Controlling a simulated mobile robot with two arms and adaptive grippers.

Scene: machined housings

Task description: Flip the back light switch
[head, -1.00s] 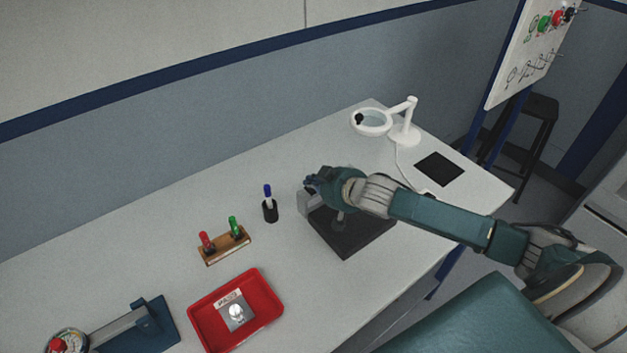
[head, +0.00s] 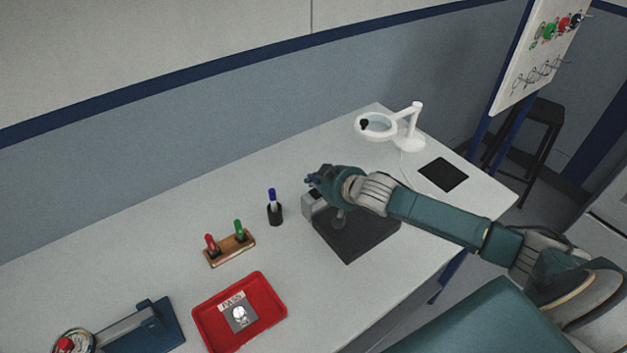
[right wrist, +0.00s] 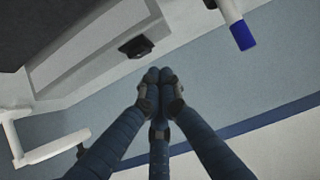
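A small black switch (right wrist: 136,47) sits on a light grey face in the right wrist view. The grey housing (head: 309,207) that seems to carry it stands at the left end of a black base (head: 355,238) in the head view. My right gripper (head: 312,181) is above this housing and hides part of it. In the right wrist view its fingers (right wrist: 160,76) are drawn together with nothing between them. Their tips are close to the switch in the picture; I cannot tell whether they touch anything. My left gripper is not in view.
A blue-capped marker (head: 273,207) in a black holder stands left of the housing. A wooden stand (head: 230,248) with red and green pieces, a red tray (head: 270,323) and a white magnifier lamp (head: 412,135) are also on the table. The table behind the marker is clear.

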